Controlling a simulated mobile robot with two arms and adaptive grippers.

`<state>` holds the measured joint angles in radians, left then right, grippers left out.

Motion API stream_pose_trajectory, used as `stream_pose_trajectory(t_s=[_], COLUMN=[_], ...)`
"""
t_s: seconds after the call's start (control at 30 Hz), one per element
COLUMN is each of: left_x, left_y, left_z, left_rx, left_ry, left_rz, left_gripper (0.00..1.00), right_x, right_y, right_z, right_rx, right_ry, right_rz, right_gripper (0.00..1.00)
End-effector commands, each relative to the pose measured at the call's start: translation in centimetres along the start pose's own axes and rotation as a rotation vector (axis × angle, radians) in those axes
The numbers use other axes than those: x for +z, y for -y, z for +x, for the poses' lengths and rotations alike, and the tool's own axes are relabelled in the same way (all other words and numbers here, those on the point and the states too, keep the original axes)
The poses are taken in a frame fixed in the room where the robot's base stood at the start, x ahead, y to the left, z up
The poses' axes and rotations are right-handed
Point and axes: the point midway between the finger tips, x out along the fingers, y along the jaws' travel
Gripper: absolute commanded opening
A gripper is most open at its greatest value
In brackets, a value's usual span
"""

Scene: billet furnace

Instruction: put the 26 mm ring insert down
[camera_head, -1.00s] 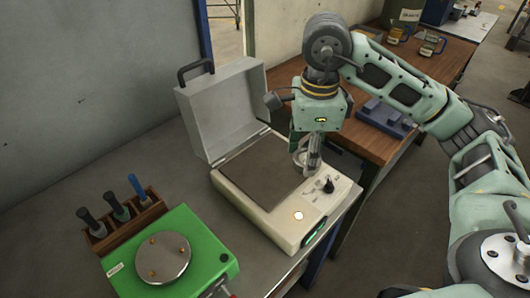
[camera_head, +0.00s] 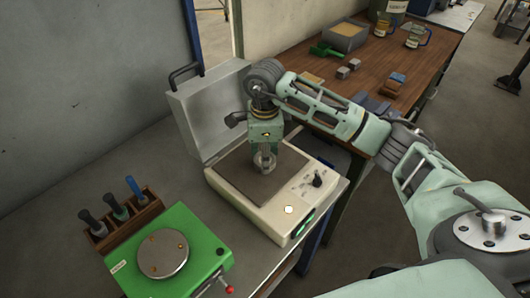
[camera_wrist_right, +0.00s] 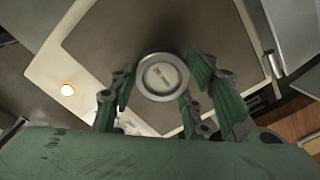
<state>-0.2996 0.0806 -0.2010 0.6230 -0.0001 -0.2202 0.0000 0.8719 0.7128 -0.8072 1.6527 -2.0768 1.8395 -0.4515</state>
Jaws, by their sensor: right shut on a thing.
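My right gripper (camera_head: 265,155) reaches down over the dark plate (camera_head: 240,178) of a white bench unit. It is shut on the ring insert (camera_head: 265,163), a small grey metal ring. In the right wrist view the ring insert (camera_wrist_right: 162,76) shows face-on as a round rim with a recessed middle, between the green fingers of the right gripper (camera_wrist_right: 165,85). The dark plate (camera_wrist_right: 120,30) fills the space behind it. Whether the ring touches the plate or hangs just above it, I cannot tell. My left gripper is not in view.
The unit's grey lid (camera_head: 205,105) stands open behind the plate. A lit button (camera_head: 289,210) and a dark knob (camera_head: 317,179) are on its front right. A green fixture (camera_head: 195,240) and a wooden tool rack (camera_head: 130,220) are at left. A wooden table (camera_head: 350,80) stands behind.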

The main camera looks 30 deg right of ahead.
Motion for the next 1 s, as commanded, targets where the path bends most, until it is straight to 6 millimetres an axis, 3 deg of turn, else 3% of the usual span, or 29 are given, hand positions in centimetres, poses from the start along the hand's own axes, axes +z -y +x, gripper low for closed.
stream_pose_trajectory(t_s=[0.13,0.4,0.43,0.63,1.0], left_x=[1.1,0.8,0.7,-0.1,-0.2], left_y=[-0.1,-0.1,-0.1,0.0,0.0], left_z=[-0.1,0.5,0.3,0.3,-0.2], left_rx=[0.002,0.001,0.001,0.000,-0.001], left_ry=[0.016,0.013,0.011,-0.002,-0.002], left_rz=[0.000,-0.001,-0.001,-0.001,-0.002], left_gripper=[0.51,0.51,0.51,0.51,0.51], right_x=[0.0,0.0,0.0,0.0,0.0], right_y=[0.1,0.1,0.0,0.0,0.0], right_z=[0.1,0.6,0.5,0.5,0.0], right_rx=[-0.002,-0.003,-0.001,0.000,0.000], right_ry=[0.002,0.002,0.000,0.000,0.001], right_rz=[0.000,0.001,0.001,0.001,0.001], right_gripper=[0.00,0.00,0.46,0.62,0.62])
